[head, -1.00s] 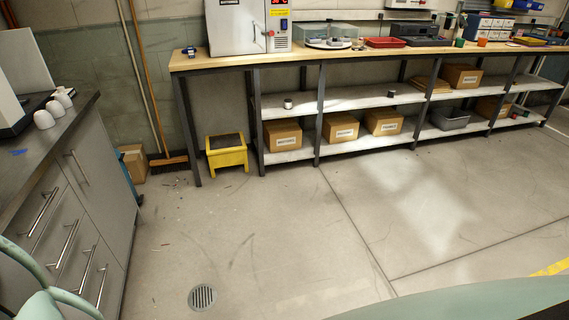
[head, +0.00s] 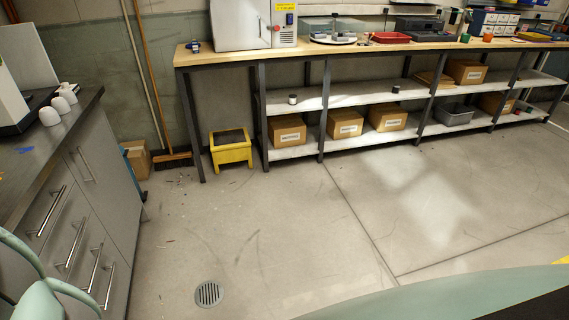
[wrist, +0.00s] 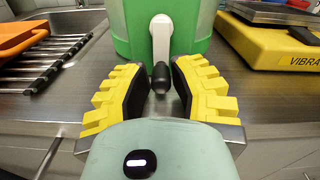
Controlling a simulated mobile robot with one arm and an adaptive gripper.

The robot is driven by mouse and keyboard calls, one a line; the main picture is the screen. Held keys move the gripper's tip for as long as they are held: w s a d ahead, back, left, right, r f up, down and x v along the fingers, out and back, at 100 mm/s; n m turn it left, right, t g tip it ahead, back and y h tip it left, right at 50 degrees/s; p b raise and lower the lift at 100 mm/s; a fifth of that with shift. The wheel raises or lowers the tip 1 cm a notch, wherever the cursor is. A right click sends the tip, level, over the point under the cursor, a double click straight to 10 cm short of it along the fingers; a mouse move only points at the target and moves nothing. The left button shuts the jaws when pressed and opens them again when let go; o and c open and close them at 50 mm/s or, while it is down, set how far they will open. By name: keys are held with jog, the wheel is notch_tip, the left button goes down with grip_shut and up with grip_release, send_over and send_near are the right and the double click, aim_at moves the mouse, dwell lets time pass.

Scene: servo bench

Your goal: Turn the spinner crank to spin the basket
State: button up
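In the wrist view the green spinner (wrist: 198,38) stands on a steel counter, straight ahead. Its pale grey crank (wrist: 160,36) hangs down the front and ends in a black knob (wrist: 161,77). My gripper (wrist: 161,84) has yellow, ribbed fingers with black pads. It is open, with one finger on each side of the knob and visible gaps between. Only the lower part of the spinner shows, so the basket inside is hidden. The head view shows neither the spinner nor my gripper.
On the counter, a dark rack with an orange item (wrist: 20,38) is at left and a yellow machine (wrist: 262,42) is at right. In the head view, a long bench (head: 350,55), a yellow step stool (head: 231,155) and drawers (head: 70,240) border open floor.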

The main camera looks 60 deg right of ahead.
grip_shut()
jog(key=shift+s+a+m+b, duration=0.2)
jog(key=shift+m+b, duration=0.15)
jog(key=shift+m, duration=0.25)
jog(key=m, duration=0.3)
jog(key=shift+s+a+r+m+b, duration=0.2)
jog(key=shift+s+a+m+b, duration=0.1)
jog(key=shift+s+b, duration=0.1)
jog(key=o, duration=0.5)
grip_release()
jog(key=shift+w, duration=0.1)
jog(key=shift+d, duration=0.15)
